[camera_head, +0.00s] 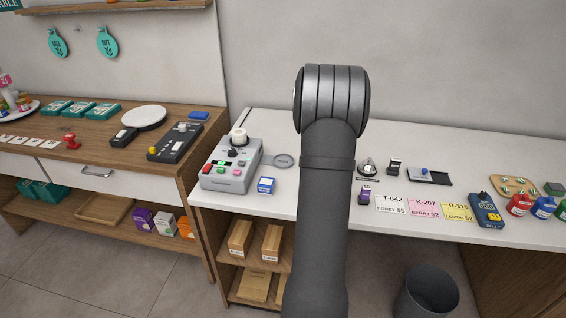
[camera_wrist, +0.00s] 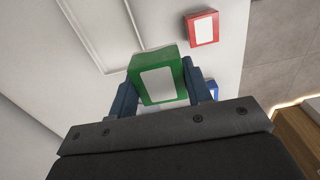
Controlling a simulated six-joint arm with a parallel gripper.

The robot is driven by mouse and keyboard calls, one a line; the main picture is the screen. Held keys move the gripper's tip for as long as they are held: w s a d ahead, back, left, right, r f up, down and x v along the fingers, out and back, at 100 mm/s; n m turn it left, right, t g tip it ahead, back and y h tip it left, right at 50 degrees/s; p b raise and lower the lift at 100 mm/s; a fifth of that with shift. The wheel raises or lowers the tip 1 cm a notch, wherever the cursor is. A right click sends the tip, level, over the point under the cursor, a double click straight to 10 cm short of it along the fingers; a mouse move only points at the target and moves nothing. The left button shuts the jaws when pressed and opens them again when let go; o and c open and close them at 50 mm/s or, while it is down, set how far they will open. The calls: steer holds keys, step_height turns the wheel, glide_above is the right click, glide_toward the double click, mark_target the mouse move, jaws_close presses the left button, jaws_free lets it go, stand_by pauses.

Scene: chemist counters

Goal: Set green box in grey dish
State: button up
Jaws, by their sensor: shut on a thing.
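The green box (camera_wrist: 158,76), with a white label, is between the two dark blue fingers of my gripper (camera_wrist: 166,82) in the wrist view. My gripper is shut on it. In the head view my own arm hides the gripper and the green box.
A red box (camera_wrist: 201,28) and a blue box (camera_wrist: 212,88) lie near the gripper. The blue box (camera_head: 266,185) stands in front of the dish, beside the cash register (camera_head: 232,163). A bell (camera_head: 368,168), cards and bottles stand right of my arm.

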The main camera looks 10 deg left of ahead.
steer(key=w+a, duration=0.2)
steer(key=w, duration=0.2)
glide_above(283, 162)
step_height(283, 162, down, 7)
steer(key=shift+w, duration=0.15)
steer(key=shift+f, duration=2)
steer(key=shift+f, duration=0.1)
steer(key=shift+f, duration=0.25)
steer(key=o, duration=1)
step_height(283, 162, up, 13)
steer(key=shift+f, duration=0.1)
